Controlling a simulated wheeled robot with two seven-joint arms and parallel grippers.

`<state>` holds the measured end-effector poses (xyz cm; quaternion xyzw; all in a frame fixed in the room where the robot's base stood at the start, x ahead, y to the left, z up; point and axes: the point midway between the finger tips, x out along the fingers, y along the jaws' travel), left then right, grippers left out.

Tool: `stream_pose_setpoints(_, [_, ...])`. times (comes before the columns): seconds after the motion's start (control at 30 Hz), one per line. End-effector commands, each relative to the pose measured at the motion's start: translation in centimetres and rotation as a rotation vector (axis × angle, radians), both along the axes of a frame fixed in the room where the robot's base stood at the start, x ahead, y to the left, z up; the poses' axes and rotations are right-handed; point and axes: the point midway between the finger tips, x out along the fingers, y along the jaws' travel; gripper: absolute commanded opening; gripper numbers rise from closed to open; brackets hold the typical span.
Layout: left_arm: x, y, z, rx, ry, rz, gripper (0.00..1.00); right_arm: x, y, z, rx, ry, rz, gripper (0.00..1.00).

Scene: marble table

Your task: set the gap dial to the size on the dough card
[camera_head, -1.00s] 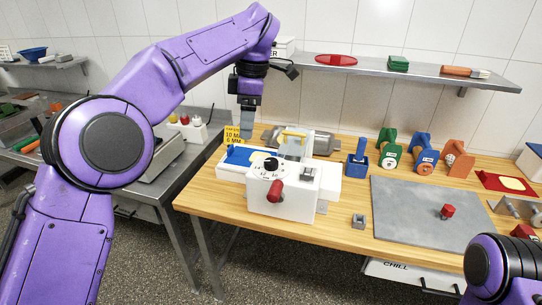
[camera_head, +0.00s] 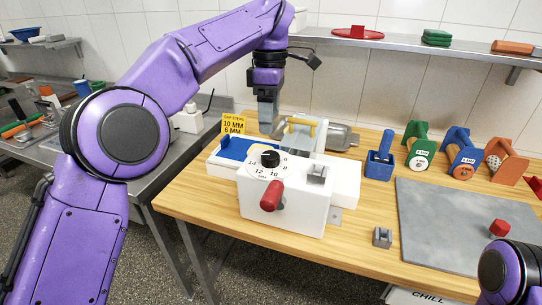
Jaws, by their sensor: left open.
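A white dough machine (camera_head: 285,208) stands on the wooden table with a round white dial face on top, marked with numbers including 8, 10, 12 and 14. A black dial knob (camera_head: 270,158) sits at its middle; its exact setting is too small to read. A yellow card (camera_head: 233,124) behind the machine reads 10 MM and 6 MM. I cannot tell any separate dough card. My left gripper (camera_head: 267,124) is open and empty, pointing down above and behind the knob, apart from it. My right gripper is out of view; part of my right arm shows at lower right.
A red-handled crank (camera_head: 271,196) juts from the machine's front. A blue tool (camera_head: 379,158) and green, blue and orange rollers stand to the right. A grey slab (camera_head: 440,225) bears a red knob (camera_head: 499,228). A small grey block (camera_head: 382,237) lies near the front edge.

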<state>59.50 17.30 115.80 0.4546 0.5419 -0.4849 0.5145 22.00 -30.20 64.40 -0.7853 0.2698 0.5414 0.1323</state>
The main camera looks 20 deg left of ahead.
Motion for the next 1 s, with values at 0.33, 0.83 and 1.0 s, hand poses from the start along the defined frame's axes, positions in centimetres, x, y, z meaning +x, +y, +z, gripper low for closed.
stream_pose_setpoints(0.33, [-0.5, 0.0, -7.8, 0.0, 0.002, 0.001, 0.75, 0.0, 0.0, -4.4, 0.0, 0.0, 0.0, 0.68])
stream_pose_setpoints(0.83, [-0.6, 0.0, -9.5, 0.0, 0.0, 0.001, 0.59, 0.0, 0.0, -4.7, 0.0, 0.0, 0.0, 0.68])
stream_pose_setpoints(1.0, [-0.6, 0.0, -9.5, 0.0, 0.0, 0.001, 0.19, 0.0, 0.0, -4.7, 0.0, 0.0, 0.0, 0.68])
